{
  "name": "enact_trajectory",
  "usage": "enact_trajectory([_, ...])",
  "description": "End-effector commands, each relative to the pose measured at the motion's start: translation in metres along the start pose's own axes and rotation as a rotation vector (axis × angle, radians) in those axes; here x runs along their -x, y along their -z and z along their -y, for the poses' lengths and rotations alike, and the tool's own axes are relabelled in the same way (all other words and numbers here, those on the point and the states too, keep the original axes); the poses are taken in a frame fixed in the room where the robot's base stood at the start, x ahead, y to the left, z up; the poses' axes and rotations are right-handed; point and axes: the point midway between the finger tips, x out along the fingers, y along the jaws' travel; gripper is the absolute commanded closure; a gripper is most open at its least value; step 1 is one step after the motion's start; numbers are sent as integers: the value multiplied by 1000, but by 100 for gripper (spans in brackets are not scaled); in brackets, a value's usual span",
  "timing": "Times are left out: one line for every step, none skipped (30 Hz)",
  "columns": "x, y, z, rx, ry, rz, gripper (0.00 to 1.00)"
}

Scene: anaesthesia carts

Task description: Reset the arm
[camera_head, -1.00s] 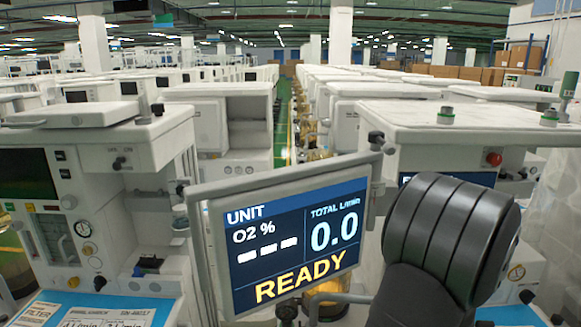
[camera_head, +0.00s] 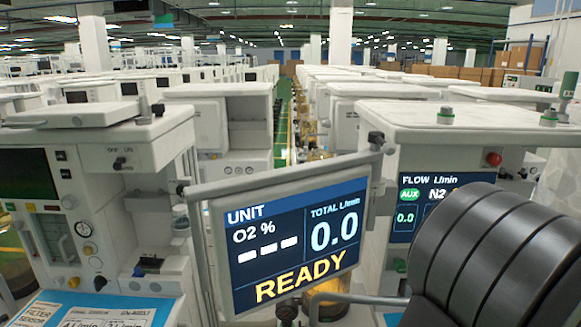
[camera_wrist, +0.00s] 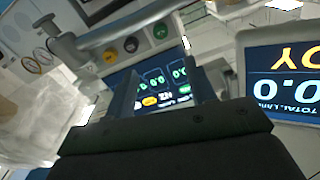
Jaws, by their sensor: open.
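My gripper (camera_wrist: 163,78) shows in the wrist view, its two dark fingers spread apart with nothing between them. Past the fingers is a lit flow screen with coloured readings, seen upside down; the same flow screen (camera_head: 425,200) is on the right cart in the head view. My dark ribbed arm covers the lower right of the head view. The gripper itself is out of the head view.
A tilted monitor (camera_head: 290,243) reading READY stands in the middle, close to my arm; it also shows at the right of the wrist view (camera_wrist: 285,80). White carts stand left (camera_head: 100,135) and right (camera_head: 470,122). A green aisle (camera_head: 283,125) runs between the rows.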

Motion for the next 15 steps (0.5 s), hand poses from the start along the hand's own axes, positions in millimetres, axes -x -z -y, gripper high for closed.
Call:
enact_trajectory([-8, 0, 2, 0, 7, 1, 49])
enact_trajectory([-12, 0, 2, 0, 7, 0, 49])
enact_trajectory([-17, 0, 2, 1, 8, 1, 49])
enact_trajectory([-20, 0, 2, 0, 7, 1, 49])
enact_trajectory([-24, 0, 2, 0, 6, 1, 49])
enact_trajectory([-30, -1, 2, 0, 8, 1, 49])
enact_trajectory([-34, -1, 2, 0, 7, 1, 49])
enact_trajectory([-38, -1, 2, 0, 7, 1, 49])
enact_trajectory([-44, -1, 2, 0, 7, 1, 49])
enact_trajectory([-48, 0, 2, 0, 6, 1, 49])
enact_trajectory([-53, 0, 2, 0, 7, 1, 49])
enact_trajectory([-58, 0, 2, 0, 7, 0, 49])
enact_trajectory([-64, 0, 2, 0, 7, 0, 49])
enact_trajectory([-68, 0, 2, 1, 7, 1, 49])
enact_trajectory([-75, 0, 2, 1, 7, 1, 49])
